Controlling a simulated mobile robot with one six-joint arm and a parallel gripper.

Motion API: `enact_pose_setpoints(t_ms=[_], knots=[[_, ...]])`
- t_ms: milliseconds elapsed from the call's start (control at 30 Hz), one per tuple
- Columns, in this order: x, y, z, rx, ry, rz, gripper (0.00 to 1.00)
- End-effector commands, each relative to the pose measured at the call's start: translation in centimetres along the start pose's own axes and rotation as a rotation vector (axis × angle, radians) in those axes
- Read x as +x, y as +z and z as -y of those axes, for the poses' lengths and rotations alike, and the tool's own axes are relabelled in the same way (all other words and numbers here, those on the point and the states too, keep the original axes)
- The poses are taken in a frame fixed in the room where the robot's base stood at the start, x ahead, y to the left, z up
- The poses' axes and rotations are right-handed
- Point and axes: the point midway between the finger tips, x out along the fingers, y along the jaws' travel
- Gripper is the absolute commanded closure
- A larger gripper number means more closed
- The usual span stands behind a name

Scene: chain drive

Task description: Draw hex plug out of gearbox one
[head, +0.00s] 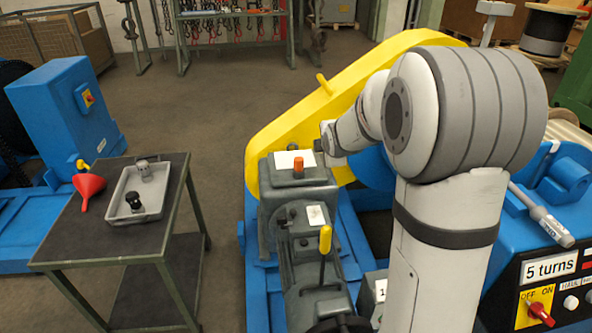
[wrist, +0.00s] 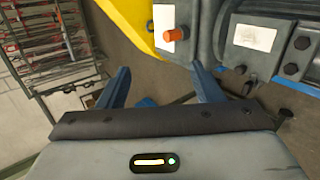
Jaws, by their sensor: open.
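A grey gearbox (head: 300,196) stands beside the yellow chain guard in the head view, with an orange cap (head: 299,163) and a white label on top. The orange cap (wrist: 175,35) also shows in the wrist view, just beyond my right finger. Small dark plug-like heads (wrist: 240,69) sit on the grey housing there; I cannot tell which is the hex plug, and the labels are unreadable. My gripper (wrist: 160,68) is open, with nothing between its fingers. In the head view its end (head: 331,140) is above and behind the gearbox, partly hidden by my arm.
The yellow guard (head: 268,140) and a yellow-handled lever (head: 325,240) stand close to the gearbox. Floor between trolley and machine is clear.

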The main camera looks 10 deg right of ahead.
Motion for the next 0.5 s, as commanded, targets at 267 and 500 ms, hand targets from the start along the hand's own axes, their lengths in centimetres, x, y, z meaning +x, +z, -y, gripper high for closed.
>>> enact_pose_setpoints(t_ms=[267,500], knots=[[17.8,-1.3,2.6,-0.796,0.35,0.024,0.4],[27.1,-2.9,6.4,-1.317,0.62,0.178,0.4]])
